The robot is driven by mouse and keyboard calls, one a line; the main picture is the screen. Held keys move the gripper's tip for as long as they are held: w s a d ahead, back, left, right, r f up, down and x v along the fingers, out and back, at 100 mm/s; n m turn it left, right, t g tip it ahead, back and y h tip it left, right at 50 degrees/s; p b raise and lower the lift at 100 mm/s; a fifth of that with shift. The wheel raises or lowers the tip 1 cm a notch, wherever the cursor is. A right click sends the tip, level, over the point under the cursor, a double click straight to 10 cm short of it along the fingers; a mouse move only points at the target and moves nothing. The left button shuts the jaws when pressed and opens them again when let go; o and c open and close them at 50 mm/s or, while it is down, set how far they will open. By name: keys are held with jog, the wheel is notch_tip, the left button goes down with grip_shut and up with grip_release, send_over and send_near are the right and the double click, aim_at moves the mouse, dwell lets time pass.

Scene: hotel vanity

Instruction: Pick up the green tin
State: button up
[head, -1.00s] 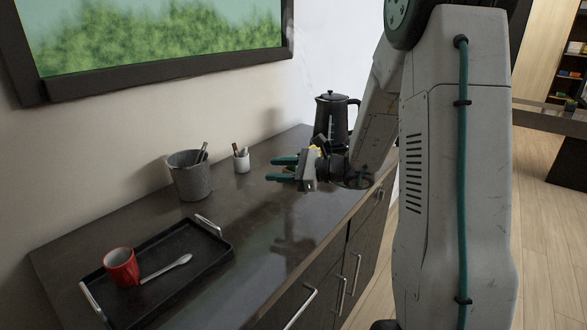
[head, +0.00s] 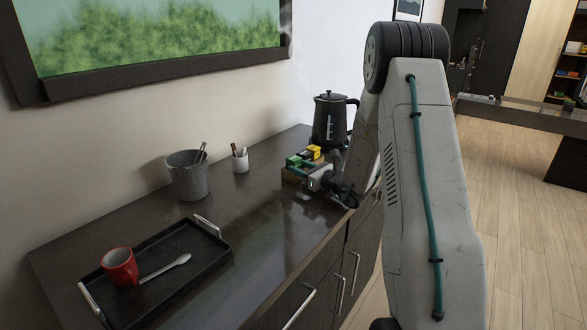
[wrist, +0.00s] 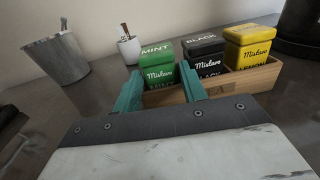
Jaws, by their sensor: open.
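The green tin (wrist: 158,72), labelled Mint, stands in the left part of a wooden box (wrist: 245,80) on the dark counter. In the wrist view, my gripper (wrist: 160,82) is open, its teal fingers on the near side of the tin, one toward each side of it. I cannot tell whether they touch it. In the head view, my gripper (head: 299,168) is low at the box beside the kettle, and the fingers partly hide the tins.
A black tin (wrist: 205,60) and a yellow tin (wrist: 250,48) share the box, right of the green one. The black kettle (head: 331,117) stands behind. A cup of pens (head: 240,161), a grey bucket (head: 188,177) and a black tray (head: 205,262) with a red mug (head: 121,268) are leftward. Mid-counter is clear.

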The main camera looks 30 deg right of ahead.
jog(key=shift+w+a, duration=0.15)
jog(key=shift+w, duration=0.4)
jog(key=c, duration=0.6)
jog(key=shift+c, duration=0.2)
